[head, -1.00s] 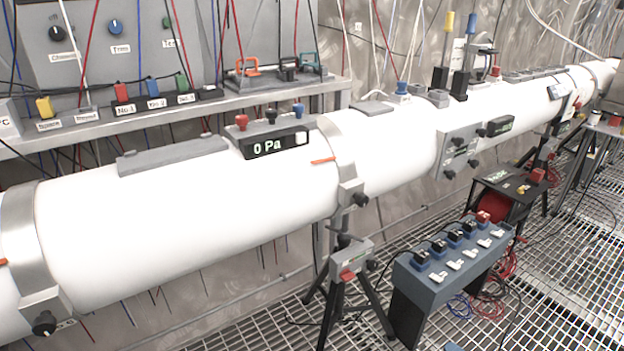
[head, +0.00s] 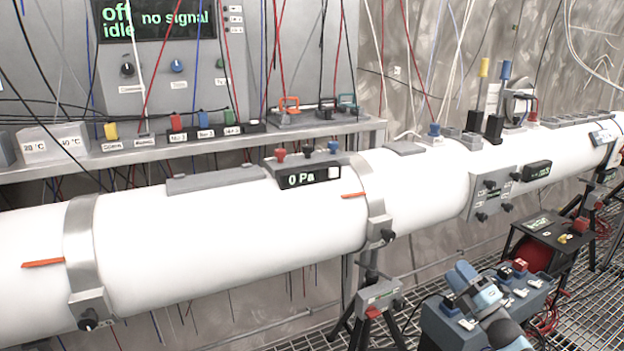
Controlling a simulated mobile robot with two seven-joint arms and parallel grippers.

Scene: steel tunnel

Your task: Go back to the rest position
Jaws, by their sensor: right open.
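My right gripper (head: 468,283), blue and grey, shows at the lower right in the head view, its arm coming up from the bottom edge. It is open, and I see nothing held in it. It overlaps the blue-grey switch box (head: 440,327) in the picture; I cannot tell whether it touches the box. My left gripper is out of view.
A long white tube (head: 230,225) with metal clamps (head: 82,250) crosses the view. A shelf (head: 60,168) with labelled blocks and a panel reading "no signal" (head: 165,18) stand behind it. A tripod (head: 378,297) and a red cable reel (head: 532,254) stand on the grating floor.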

